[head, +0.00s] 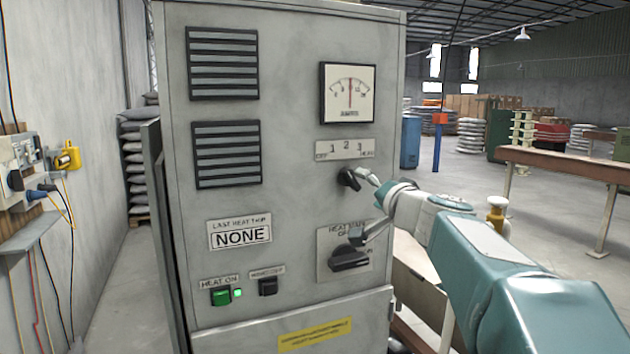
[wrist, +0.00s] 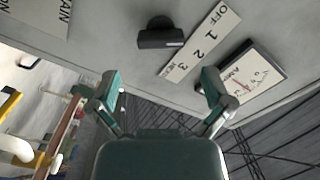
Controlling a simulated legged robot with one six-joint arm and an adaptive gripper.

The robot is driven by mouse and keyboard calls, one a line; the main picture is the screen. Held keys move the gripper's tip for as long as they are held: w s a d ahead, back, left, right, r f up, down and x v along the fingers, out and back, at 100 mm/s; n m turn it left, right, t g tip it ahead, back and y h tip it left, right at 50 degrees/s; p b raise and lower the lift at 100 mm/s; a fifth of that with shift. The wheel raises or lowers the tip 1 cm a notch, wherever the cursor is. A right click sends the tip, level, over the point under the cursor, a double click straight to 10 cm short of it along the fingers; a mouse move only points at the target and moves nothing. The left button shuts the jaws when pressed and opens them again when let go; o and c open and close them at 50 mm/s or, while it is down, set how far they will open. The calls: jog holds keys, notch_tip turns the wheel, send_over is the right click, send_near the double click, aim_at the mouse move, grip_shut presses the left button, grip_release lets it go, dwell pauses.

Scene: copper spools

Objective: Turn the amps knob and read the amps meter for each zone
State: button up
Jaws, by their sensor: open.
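The amps meter (head: 348,93) is a square dial high on the right of a grey cabinet. Its red needle stands near upright, about mid-scale. Below it is a label strip (head: 344,149) marked OFF, 1, 2, 3 and a last word hard to read. The black amps knob (head: 348,181) is under the strip. In the wrist view the knob (wrist: 160,34) and meter (wrist: 244,83) lie beyond the fingertips. My gripper (wrist: 160,87) is open and empty, with clear space between its fingers and the knob. In the head view my gripper (head: 368,206) partly overlaps the knob's right edge.
A larger black heat switch (head: 349,259) sits below my gripper, close to its lower finger. A lit green HEAT ON button (head: 221,297) and a black button (head: 268,287) are at the lower left. A brown table (head: 560,160) stands right; a wall box (head: 18,165) is left.

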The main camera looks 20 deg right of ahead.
aim_at(354, 182)
jog(key=w, duration=0.7)
jog(key=shift+w+a, duration=0.15)
jog(key=shift+w, duration=0.1)
jog(key=c, duration=1)
